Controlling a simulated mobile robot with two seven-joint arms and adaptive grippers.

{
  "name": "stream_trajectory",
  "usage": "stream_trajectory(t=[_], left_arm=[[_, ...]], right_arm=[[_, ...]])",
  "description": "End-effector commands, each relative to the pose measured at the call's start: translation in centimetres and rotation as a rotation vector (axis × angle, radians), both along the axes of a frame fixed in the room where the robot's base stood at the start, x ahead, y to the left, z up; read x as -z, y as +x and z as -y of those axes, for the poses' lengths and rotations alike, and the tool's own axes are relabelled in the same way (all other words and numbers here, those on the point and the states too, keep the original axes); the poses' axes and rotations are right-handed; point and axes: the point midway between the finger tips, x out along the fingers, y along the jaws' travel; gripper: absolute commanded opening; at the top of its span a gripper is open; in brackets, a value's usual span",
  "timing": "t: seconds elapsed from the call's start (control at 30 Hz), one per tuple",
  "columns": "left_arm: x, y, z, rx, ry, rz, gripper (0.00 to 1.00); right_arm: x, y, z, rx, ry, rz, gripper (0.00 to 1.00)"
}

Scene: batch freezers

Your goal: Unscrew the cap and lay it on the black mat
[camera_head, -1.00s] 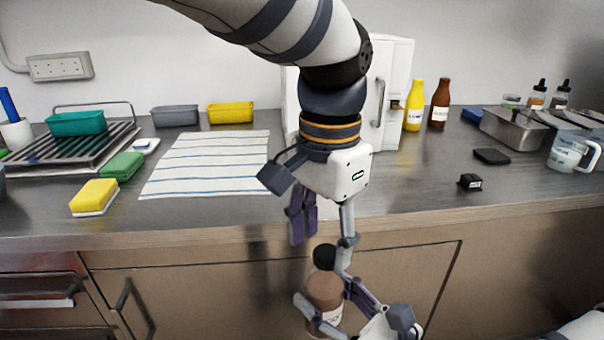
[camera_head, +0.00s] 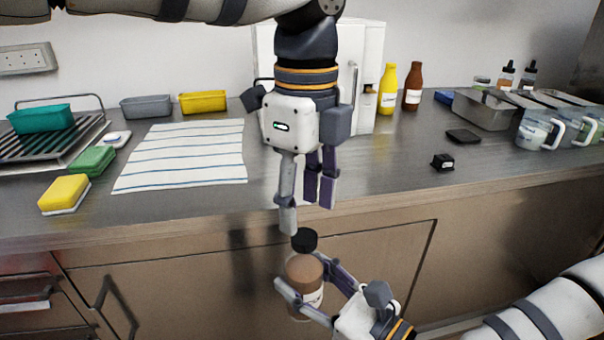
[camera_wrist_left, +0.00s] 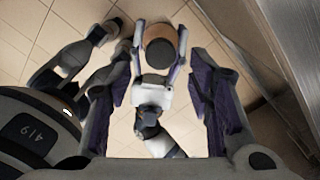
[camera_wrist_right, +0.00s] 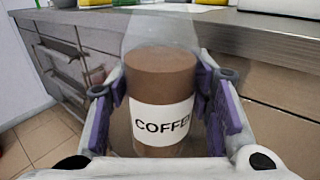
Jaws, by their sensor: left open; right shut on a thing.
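A clear jar (camera_head: 305,272) of brown coffee is upright in front of the counter. Its black cap (camera_head: 305,240) sits on top. My right gripper (camera_head: 303,284) is shut on the jar's body. In the right wrist view, the jar (camera_wrist_right: 163,82) shows a "COFFEE" label between the fingers; the cap is out of frame. My left gripper (camera_head: 308,208) points down, open and empty, just above the cap. In the left wrist view, the cap (camera_wrist_left: 160,52) lies beyond the open fingers. The black mat (camera_head: 463,136) is flat and bare on the counter's right side.
A small black object (camera_head: 442,161) stands near the mat. A steel container (camera_head: 486,110) and measuring jugs (camera_head: 535,130) are to the right. Yellow (camera_head: 388,92) and brown (camera_head: 413,88) bottles stand behind. A striped cloth (camera_head: 185,155) and sponges (camera_head: 64,194) are left.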

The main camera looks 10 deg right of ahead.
Motion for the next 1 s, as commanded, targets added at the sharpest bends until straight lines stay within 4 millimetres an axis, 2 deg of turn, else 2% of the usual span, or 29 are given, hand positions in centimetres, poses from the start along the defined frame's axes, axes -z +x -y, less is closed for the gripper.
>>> stream_trajectory(t=[0.1,0.23,0.57,0.77,0.93,1.0], left_arm=[[2.3,-0.1,0.0,-0.001,0.0,-0.004,0.47],[4.0,-0.1,-0.1,-0.003,0.001,-0.002,0.47],[4.7,-0.1,-0.1,-0.005,0.0,0.001,0.47],[4.7,-0.1,0.0,-0.005,0.0,0.001,0.02],[4.6,-0.1,0.0,-0.016,0.0,0.002,0.0],[4.6,-0.1,0.0,-0.108,0.005,0.003,0.0]], right_arm=[[-0.1,0.0,0.0,0.0,0.001,0.002,0.0],[-0.1,0.0,0.0,0.0,0.001,0.002,0.0],[-0.1,0.0,0.0,0.0,0.001,0.002,0.0],[-0.1,0.0,0.0,0.0,0.001,0.002,0.0],[-0.1,0.0,0.0,0.0,0.001,0.002,0.0],[-0.1,0.0,0.0,0.0,0.001,0.002,0.0]])
